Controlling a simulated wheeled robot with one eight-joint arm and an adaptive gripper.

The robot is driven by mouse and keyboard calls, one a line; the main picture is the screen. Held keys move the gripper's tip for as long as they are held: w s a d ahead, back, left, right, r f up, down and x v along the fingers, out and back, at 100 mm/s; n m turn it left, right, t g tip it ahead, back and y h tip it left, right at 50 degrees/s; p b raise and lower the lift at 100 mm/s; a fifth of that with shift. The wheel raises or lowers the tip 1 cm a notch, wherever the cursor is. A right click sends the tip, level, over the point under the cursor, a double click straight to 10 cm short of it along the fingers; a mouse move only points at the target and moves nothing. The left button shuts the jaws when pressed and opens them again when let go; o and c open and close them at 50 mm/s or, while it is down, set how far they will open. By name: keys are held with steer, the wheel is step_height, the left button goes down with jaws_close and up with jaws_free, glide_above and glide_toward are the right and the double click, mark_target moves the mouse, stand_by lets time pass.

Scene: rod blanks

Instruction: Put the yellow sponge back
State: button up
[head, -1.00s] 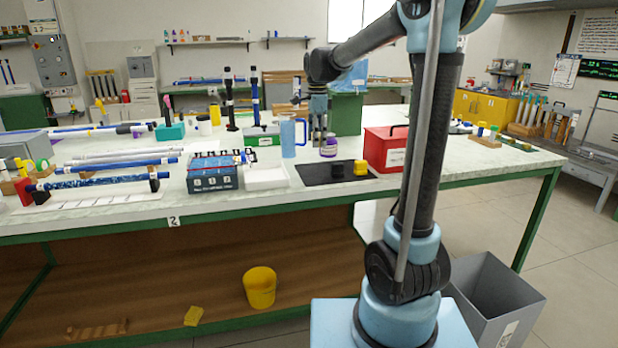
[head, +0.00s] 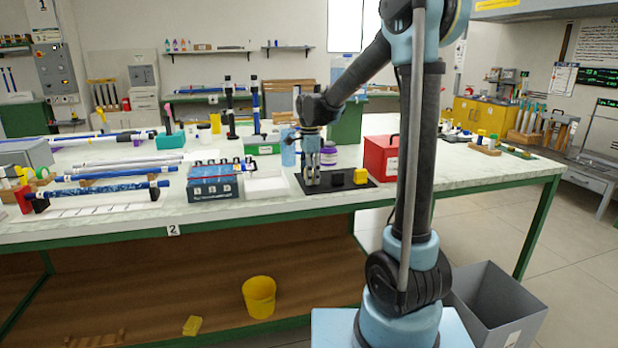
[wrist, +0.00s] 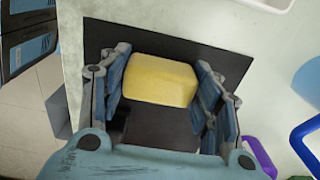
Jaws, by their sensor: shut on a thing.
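My gripper (head: 312,183) is low over the left part of a black mat (head: 289,186) on the workbench. In the wrist view its two fingers are shut on a yellow block, the yellow sponge (wrist: 160,80), one finger against each side. The mat (wrist: 110,35) shows beneath and beyond it. I cannot tell whether the sponge touches the mat. In the head view the fingers hide it. A black block (head: 337,178) and another yellow block (head: 361,175) sit on the mat to the right of my gripper.
A white tray (head: 266,188) lies left of the mat, a red box (head: 381,155) right. A yellow bucket (head: 259,297) and a yellow piece (head: 192,325) are on the lower shelf.

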steer(key=shift+f, duration=0.25)
steer(key=o, duration=1.1)
steer(key=shift+f, duration=0.1)
